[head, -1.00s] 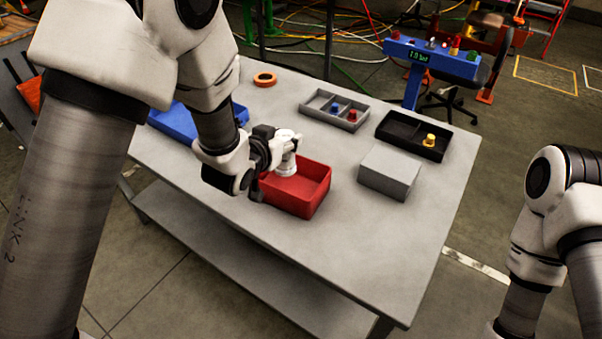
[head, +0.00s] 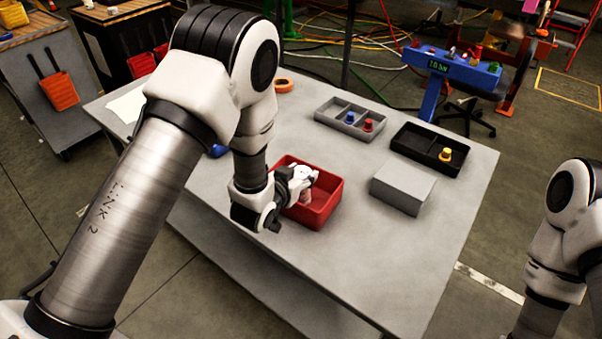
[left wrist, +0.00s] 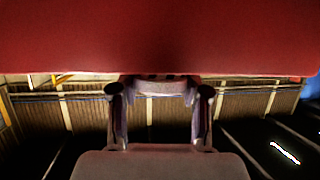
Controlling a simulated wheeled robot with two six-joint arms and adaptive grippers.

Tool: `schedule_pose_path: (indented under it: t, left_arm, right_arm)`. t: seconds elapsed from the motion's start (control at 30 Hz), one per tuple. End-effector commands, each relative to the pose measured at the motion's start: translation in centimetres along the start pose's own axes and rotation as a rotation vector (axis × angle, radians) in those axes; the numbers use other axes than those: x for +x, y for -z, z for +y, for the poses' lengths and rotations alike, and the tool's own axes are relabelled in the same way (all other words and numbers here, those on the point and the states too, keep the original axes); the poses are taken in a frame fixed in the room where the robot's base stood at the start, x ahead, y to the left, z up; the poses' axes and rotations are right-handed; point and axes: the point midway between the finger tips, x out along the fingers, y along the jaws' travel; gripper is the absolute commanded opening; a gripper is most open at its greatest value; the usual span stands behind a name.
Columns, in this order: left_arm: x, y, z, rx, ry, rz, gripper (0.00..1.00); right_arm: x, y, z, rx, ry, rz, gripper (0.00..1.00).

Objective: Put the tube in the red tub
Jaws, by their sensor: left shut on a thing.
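The red tub (head: 328,208) stands on the grey table, and its red side fills the top of the left wrist view (left wrist: 160,38). My left gripper (head: 302,182) is at the tub's left part, over its inside. It is shut on a small pale piece, which looks like the tube (head: 305,195). Most of the tube is hidden by the fingers. In the left wrist view my gripper's two fingers (left wrist: 158,110) stand below the red side with a pale pinkish piece between their tips. I cannot tell whether the tube touches the tub floor. My right gripper is out of view.
On the table (head: 405,250) are a grey box (head: 402,187) right of the tub, a black tray (head: 420,142) with a yellow piece, a grey divided tray (head: 340,118) and an orange ring (head: 284,84). A blue bin (head: 217,151) is mostly hidden behind my left arm.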

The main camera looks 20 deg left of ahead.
Motion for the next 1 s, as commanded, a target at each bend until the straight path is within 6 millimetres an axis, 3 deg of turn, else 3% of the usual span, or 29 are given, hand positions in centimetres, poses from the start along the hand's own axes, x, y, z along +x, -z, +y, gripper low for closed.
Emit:
schedule_pose_path:
  t: [0.03,0.07,0.1,0.13,0.57,0.93,1.0]
  left_arm:
    - [0.1,-0.3,0.0,0.0,0.0,0.0,0.07]
    - [0.1,-0.3,0.0,0.0,0.0,0.0,0.49]
    - [0.1,-0.2,0.0,0.0,0.0,0.0,0.64]
    - [0.1,-0.2,0.0,0.0,0.0,0.0,0.71]
    - [-0.8,0.0,0.0,0.0,0.0,-0.001,0.71]
    - [-10.0,-0.1,0.0,-0.001,0.001,-0.001,0.71]
    - [-11.3,0.7,0.0,-0.002,0.0,-0.005,0.71]
  right_arm:
    - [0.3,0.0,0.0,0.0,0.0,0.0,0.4]
    - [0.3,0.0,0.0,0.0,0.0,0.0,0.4]
    - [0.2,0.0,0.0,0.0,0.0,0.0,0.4]
    - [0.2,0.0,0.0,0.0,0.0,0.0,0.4]
    - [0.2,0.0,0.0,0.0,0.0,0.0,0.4]
    - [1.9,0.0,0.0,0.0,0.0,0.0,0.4]
    - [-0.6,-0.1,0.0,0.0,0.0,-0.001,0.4]
